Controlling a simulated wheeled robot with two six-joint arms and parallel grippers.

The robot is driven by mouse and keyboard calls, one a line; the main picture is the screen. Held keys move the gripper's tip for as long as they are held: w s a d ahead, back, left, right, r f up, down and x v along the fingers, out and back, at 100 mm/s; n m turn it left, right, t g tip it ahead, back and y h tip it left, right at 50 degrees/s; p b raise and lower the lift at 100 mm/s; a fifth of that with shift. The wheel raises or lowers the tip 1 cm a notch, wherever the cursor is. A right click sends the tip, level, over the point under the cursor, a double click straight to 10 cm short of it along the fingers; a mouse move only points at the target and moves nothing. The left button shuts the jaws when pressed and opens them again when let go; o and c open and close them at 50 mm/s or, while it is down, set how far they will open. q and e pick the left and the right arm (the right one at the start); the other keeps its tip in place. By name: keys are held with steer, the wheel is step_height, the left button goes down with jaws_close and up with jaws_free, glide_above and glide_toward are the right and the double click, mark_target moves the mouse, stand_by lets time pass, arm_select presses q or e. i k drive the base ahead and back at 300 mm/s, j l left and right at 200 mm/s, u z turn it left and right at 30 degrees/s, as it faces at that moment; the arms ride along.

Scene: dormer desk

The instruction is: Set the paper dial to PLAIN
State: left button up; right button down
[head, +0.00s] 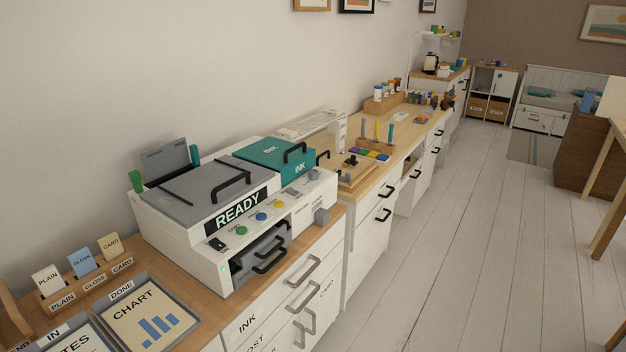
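The white printer (180,228) stands on the wooden counter at the left, with a READY display (237,211) on its sloped front. Beside a row of green, blue and yellow buttons, small pale labels (300,195) sit toward the right end of the panel; their print is too small to read. Neither of my grippers is in view.
A card holder (62,299) marked PLAIN, GLOSS and CARD stands left of the printer. A DONE tray (187,308) with a chart sheet lies in front of it. Drawers with handles (304,270) are below. The white plank floor (440,270) at the right is clear.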

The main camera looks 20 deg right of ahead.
mark_target(313, 174)
steer(key=i+l, duration=0.15)
steer(key=l, duration=0.25)
steer(key=i+l+z, duration=0.1)
steer(key=l, duration=0.25)
steer(key=i+l, duration=0.15)
steer(key=l, duration=0.2)
steer(key=i+l+z, duration=0.1)
steer(key=l, duration=0.3)
steer(key=i+l, duration=0.2)
steer(key=l, duration=0.15)
